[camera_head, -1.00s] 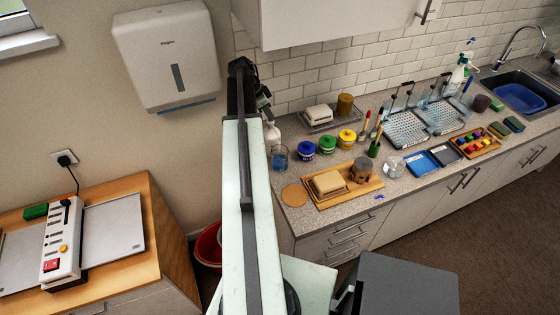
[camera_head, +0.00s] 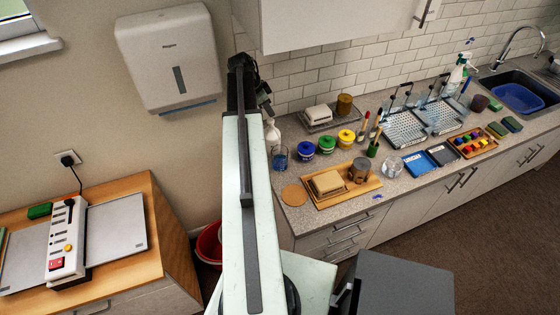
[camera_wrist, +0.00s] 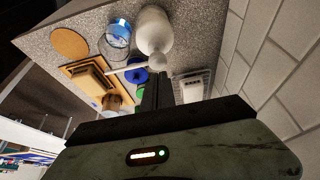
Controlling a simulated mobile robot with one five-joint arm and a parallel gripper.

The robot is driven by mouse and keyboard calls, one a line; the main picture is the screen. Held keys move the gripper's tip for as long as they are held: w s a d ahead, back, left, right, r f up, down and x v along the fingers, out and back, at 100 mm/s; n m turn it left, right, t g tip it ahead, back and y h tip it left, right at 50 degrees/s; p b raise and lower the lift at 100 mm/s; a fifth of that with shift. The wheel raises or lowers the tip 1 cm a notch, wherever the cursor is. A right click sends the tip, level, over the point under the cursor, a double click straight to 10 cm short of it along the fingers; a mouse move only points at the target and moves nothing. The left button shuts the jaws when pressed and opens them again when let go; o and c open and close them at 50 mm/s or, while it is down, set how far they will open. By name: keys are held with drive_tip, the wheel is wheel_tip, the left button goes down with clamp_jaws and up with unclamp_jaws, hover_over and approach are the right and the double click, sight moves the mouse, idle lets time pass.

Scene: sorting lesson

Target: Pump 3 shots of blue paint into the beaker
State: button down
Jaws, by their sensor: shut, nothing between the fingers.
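A white pump bottle (camera_head: 272,134) stands on the worktop beside the wall, partly hidden by my arm in the head view. In the wrist view the bottle (camera_wrist: 154,28) shows its round pump head and a thin spout pointing left. The clear beaker (camera_head: 279,159) stands close to the bottle and has blue in its bottom; it also shows in the wrist view (camera_wrist: 115,42). My gripper (camera_wrist: 159,78) is shut and empty, with its dark fingertips close to the pump head. I cannot tell whether they touch it.
Pots with blue (camera_head: 306,150), green (camera_head: 327,146) and yellow (camera_head: 346,140) stand right of the beaker. A wooden tray (camera_head: 322,202) and a round cork mat (camera_head: 294,195) lie in front. Drying racks and a sink (camera_head: 518,96) are farther right. A wall cabinet (camera_head: 330,22) hangs above.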

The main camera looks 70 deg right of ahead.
wheel_tip(320, 180, up, 6)
drive_tip(key=p, duration=0.4)
drive_tip(key=shift+f+p, duration=0.25)
drive_tip(key=shift+p, duration=0.1)
